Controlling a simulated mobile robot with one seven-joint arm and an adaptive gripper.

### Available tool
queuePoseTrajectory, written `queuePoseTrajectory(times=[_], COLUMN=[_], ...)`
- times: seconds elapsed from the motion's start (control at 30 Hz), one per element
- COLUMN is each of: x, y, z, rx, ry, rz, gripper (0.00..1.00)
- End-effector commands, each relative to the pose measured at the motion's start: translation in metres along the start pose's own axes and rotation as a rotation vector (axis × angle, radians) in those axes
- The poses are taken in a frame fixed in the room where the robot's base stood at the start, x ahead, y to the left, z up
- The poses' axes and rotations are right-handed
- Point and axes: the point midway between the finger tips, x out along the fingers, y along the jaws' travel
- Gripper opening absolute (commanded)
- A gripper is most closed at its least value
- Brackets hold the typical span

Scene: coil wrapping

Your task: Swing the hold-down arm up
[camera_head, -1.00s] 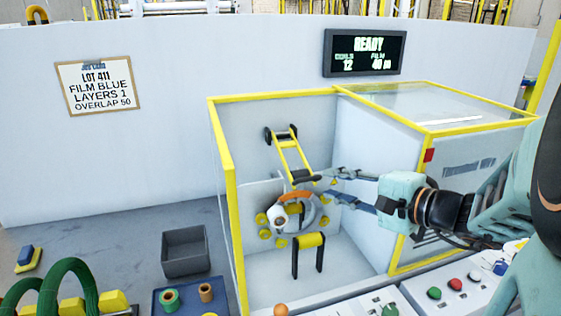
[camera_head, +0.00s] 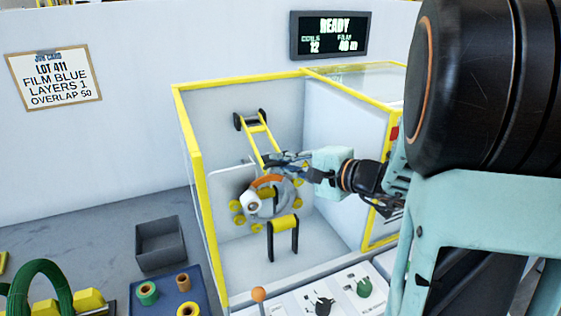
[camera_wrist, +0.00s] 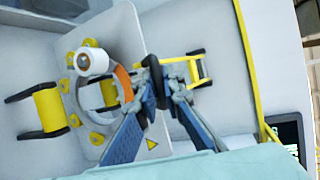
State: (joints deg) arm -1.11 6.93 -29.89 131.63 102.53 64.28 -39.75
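The hold-down arm (camera_head: 256,138) is a yellow ladder-like frame with black ends inside the wrapping enclosure. It slopes from its black upper end at the back wall down toward the ring. It also shows in the wrist view (camera_wrist: 194,68). My gripper (camera_head: 272,162) is at its lower black crossbar. In the wrist view my gripper's fingertips (camera_wrist: 164,80) are drawn in close on either side of this bar and appear closed on it. Just below it in the head view is the grey ring (camera_head: 287,190) with yellow rollers, an orange-brown coil (camera_head: 268,180) and a white film roll (camera_head: 251,200).
A yellow roller on black legs (camera_head: 284,223) stands in front of the ring. The enclosure has a yellow frame (camera_head: 199,170) and walls close on the right. A control panel (camera_head: 340,295) lies in front. A grey bin (camera_head: 160,243) and blue tray (camera_head: 170,302) stand left.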

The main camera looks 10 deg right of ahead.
Motion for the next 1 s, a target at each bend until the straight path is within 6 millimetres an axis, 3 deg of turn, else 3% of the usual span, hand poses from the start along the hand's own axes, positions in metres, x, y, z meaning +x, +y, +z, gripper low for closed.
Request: queuePoseTrajectory(times=[0.57,1.0], x=[-0.001,-0.013], y=[-0.003,-0.043], z=[0.001,0.005], rx=[0.003,0.058], ry=[0.0,0.003], rz=[0.006,0.147], gripper=[0.0,0.0])
